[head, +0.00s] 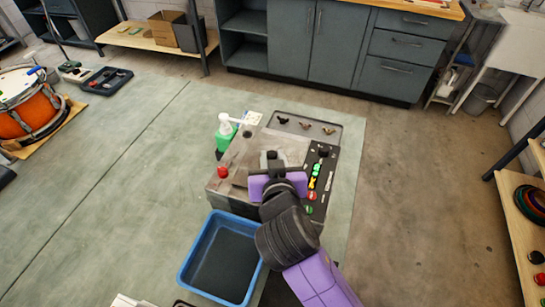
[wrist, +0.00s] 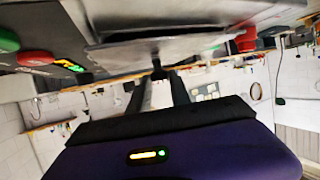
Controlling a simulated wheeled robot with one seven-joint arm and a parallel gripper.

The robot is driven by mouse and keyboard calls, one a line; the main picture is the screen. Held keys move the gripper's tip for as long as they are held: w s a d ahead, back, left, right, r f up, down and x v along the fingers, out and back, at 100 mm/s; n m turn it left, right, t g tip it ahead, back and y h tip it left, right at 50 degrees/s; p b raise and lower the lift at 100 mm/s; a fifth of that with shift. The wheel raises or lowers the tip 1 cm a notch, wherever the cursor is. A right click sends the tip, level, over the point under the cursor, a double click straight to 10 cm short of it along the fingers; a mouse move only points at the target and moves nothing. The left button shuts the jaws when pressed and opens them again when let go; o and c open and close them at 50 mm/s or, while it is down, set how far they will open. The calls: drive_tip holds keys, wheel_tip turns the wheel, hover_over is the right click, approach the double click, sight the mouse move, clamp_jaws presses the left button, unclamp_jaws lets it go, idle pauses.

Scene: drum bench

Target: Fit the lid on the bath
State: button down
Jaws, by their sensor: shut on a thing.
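The bath is a grey box (head: 224,190) on the bench, with a dark button panel (head: 321,165) on its right side. The lid (head: 277,146) is a flat grey plate over the top of the box, partly hidden by my gripper. My gripper (head: 271,161) is above the box, shut on the lid's small dark knob. In the wrist view my gripper (wrist: 157,74) has both fingers at the knob, and the lid (wrist: 165,48) spans the top of the picture. I cannot tell whether the lid is seated or held slightly above the bath.
A green pump bottle (head: 226,138) stands close behind the bath's left side. A grey tray (head: 335,131) with small dark pieces lies behind it. A blue tub (head: 186,269) is in front at left. A red drum (head: 25,118) stands far left.

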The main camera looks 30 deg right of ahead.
drive_tip(key=shift+f+b, duration=0.3)
drive_tip(key=shift+f, duration=0.1)
drive_tip(key=c, duration=1.1)
unclamp_jaws()
drive_tip(key=shift+b+v, duration=0.5)
drive_tip(key=shift+v, duration=3.45)
